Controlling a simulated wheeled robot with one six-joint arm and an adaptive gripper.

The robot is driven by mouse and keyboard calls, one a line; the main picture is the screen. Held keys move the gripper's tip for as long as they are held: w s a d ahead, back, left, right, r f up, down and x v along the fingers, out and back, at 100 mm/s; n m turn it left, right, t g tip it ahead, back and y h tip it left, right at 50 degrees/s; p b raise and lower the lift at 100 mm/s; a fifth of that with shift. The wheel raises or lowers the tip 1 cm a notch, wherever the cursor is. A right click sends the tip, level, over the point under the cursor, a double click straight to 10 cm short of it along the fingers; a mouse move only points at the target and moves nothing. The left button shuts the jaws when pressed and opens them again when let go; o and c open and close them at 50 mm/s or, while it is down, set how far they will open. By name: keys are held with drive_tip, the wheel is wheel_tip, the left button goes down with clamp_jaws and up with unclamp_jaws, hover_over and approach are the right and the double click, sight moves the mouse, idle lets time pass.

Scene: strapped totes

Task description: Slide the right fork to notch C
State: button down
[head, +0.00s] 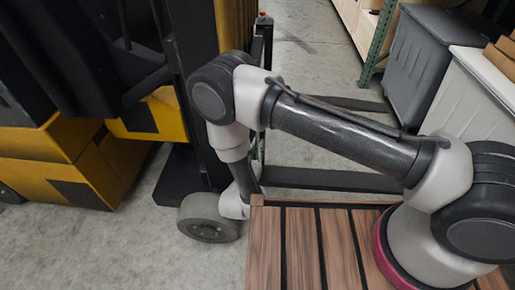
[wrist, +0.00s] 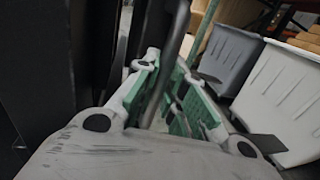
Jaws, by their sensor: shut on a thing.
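A forklift with a black mast and yellow body (head: 50,140) stands at the left. Two dark forks extend right from it, low over the floor. The nearer one, the right fork (head: 325,179), lies behind my arm's base; the farther fork (head: 350,103) is partly hidden by my arm. My arm reaches down beside the mast, and my gripper is hidden there in the head view. In the wrist view my gripper (wrist: 168,82), with green-padded fingers, is shut on a slim dark upright bar (wrist: 174,45). I cannot tell what it belongs to. No notch letters are readable.
A grey tote (head: 428,62) and a white tote (head: 475,95) stand at the right, beside a green rack post (head: 378,45). The black mast (wrist: 40,70) fills the left of the wrist view, close to my gripper. Concrete floor (head: 310,60) is clear beyond the forks.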

drive_tip(key=shift+s+f, duration=0.1)
drive_tip(key=shift+s, duration=0.05)
drive_tip(key=c, duration=1.5)
unclamp_jaws()
wheel_tip(320, 180, up, 10)
drive_tip(key=shift+r, duration=0.1)
